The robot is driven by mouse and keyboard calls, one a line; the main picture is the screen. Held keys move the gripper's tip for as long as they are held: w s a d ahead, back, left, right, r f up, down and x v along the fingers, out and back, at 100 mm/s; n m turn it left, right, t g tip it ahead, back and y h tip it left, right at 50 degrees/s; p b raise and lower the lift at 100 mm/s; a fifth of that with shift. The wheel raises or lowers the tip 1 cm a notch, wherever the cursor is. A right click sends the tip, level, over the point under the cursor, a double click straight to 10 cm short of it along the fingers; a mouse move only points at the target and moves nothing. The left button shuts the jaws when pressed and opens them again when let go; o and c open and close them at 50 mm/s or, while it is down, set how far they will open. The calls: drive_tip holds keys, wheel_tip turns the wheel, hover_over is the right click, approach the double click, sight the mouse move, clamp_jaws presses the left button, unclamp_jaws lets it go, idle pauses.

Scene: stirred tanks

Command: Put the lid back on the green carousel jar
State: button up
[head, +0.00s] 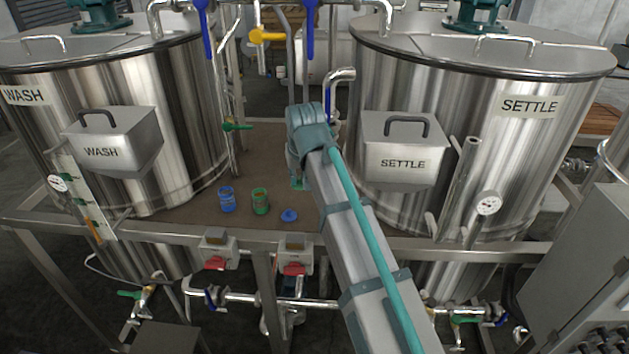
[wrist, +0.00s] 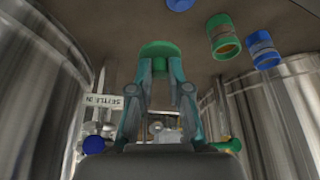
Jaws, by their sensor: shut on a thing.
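My gripper (wrist: 160,69) is shut on a green lid (wrist: 159,49), which sits between its fingertips in the wrist view. In the head view the gripper is mostly hidden behind my arm. The green jar (head: 260,202) stands on the brown deck between the tanks, to the left of my arm. It also shows in the wrist view (wrist: 222,33), where its mouth looks open. The held lid is apart from the green jar.
A blue jar (head: 227,200), open at the top, stands left of the green jar. A blue lid (head: 289,215) lies to its right on the deck (head: 262,160). The WASH tank (head: 180,120) and SETTLE tank (head: 440,90) flank the deck. A rail runs along the front.

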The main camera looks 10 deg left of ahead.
drive_tip(key=w+a+r+n+g+y+p, duration=0.15)
drive_tip(key=a+n, duration=0.35)
drive_tip(key=a, duration=0.6)
drive_tip(key=shift+s+a+f+n+g+y+b, duration=0.1)
drive_tip(key=shift+a+f+n+g+y+b, duration=0.1)
drive_tip(key=shift+f+n+b, duration=0.65)
drive_tip(key=shift+s+a+f+n+g+y+b, duration=0.15)
drive_tip(key=shift+f+n+b, duration=0.4)
drive_tip(key=shift+f, duration=0.55)
drive_tip(key=shift+w+f, duration=0.1)
drive_tip(key=shift+f, duration=0.8)
drive_tip(key=shift+f, duration=0.15)
idle(0.6)
drive_tip(key=o, duration=1.3)
drive_tip(key=shift+r+p, duration=2.05)
drive_tip(key=shift+r, duration=1.5)
